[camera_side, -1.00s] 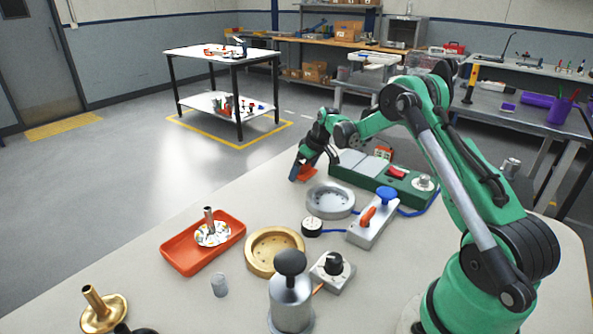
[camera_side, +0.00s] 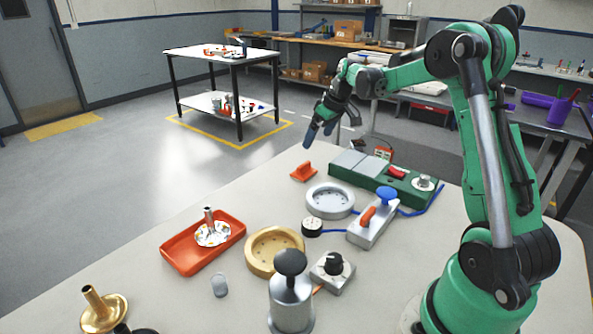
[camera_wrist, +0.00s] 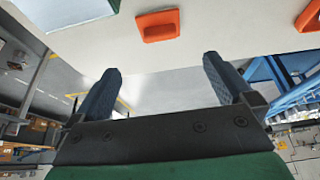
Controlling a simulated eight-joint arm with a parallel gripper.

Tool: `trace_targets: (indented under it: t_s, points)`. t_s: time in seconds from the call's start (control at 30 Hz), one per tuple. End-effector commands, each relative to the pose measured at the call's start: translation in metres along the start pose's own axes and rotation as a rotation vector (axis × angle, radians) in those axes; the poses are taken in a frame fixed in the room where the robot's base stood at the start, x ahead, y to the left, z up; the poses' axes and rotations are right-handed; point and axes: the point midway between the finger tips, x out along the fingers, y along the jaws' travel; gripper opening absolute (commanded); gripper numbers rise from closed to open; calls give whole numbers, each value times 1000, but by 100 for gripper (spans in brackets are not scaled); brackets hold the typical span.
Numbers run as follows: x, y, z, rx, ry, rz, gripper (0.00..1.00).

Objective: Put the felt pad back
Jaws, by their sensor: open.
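A small orange piece with a raised grip (camera_side: 303,172) lies on the table near its far edge, left of the green box. It may be the felt pad, but I cannot tell. It also shows at the top of the wrist view (camera_wrist: 158,25). My gripper (camera_side: 318,133) is above and behind that piece, near the table's far edge, apart from it. In the wrist view its two dark fingers (camera_wrist: 161,65) are spread with nothing between them.
A green box (camera_side: 375,178) stands right of the orange piece, with a grey ring dish (camera_side: 330,201) in front. A brass dish (camera_side: 274,251), an orange tray (camera_side: 188,258) and a switch block (camera_side: 366,232) are nearer. The table left of the orange piece is clear.

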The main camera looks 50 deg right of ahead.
Motion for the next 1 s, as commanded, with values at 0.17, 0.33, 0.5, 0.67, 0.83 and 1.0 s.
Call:
trace_targets:
  t_s: [0.17,0.33,0.5,0.67,0.83,1.0]
  points:
    - [-16,-16,-2,-4,5,4,100]
    - [-44,-79,-2,-9,31,22,100]
    - [-70,-152,23,-10,86,35,100]
    - [-80,-202,60,-10,150,28,100]
    - [-78,-231,92,-6,202,10,100]
    - [-75,-240,105,-2,224,1,100]
